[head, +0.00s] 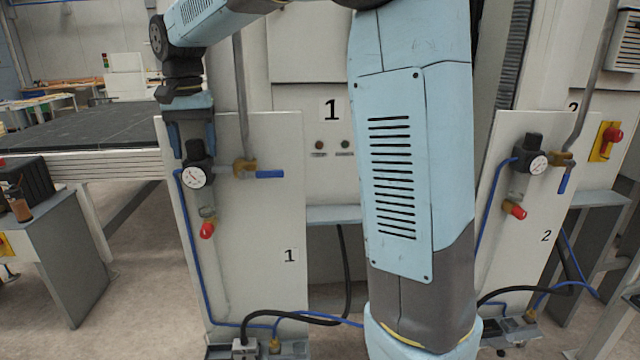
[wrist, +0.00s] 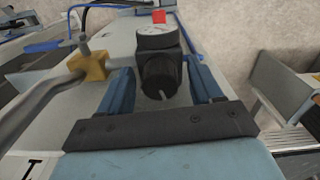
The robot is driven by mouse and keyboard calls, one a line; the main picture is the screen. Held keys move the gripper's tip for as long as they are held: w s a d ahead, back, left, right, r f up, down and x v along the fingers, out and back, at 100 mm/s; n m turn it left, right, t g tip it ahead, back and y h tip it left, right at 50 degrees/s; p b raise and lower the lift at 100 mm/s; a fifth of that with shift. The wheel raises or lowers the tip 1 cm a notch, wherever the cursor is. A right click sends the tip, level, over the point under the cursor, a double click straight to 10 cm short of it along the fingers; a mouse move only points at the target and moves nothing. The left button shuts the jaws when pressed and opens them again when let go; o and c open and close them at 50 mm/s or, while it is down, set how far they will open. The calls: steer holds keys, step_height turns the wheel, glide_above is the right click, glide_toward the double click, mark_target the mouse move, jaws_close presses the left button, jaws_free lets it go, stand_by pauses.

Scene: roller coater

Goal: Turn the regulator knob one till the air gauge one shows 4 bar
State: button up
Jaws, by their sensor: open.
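The regulator knob one (head: 195,150) is a black knob on top of the regulator on the panel marked 1. It also shows in the wrist view (wrist: 161,80), upright between my fingers. The air gauge one (head: 197,177) is a round white dial just below the knob; its reading is too small to tell for sure. In the wrist view the gauge (wrist: 157,36) lies beyond the knob. My gripper (head: 192,138) points down over the knob, its blue fingers on either side. In the wrist view my gripper (wrist: 160,88) is open, with gaps beside the knob.
A brass valve with a blue handle (head: 268,174) is right of the gauge, with a grey pipe (head: 242,95) rising from it. A red-ended fitting (head: 207,230) hangs below. Panel two has a similar regulator (head: 528,150). A black-topped table (head: 80,130) stands left.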

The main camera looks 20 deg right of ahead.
steer(key=shift+n, duration=0.4)
step_height(320, 180, up, 13)
steer(key=s+d+f+t, duration=0.1)
steer(key=s+d+f, duration=0.4)
steer(key=s, duration=0.3)
steer(key=s+d+f+n+t, duration=0.1)
steer(key=s+d+f+t, duration=0.1)
steer(key=s+d+f, duration=0.3)
steer(key=s+d+f+t, duration=0.2)
steer(key=s+d+f, duration=0.3)
steer(key=s, duration=0.6)
steer(key=shift+s+d+f+n, duration=0.25)
steer(key=shift+d+n, duration=0.15)
steer(key=shift+d, duration=0.9)
step_height(320, 180, up, 16)
steer(key=m+h, duration=0.1)
steer(key=m, duration=0.2)
glide_above(194, 141)
steer(key=s+a, duration=0.2)
steer(key=s, duration=0.3)
steer(key=shift+g, duration=0.4)
steer(key=x, duration=1.4)
steer(key=shift+d, duration=0.35)
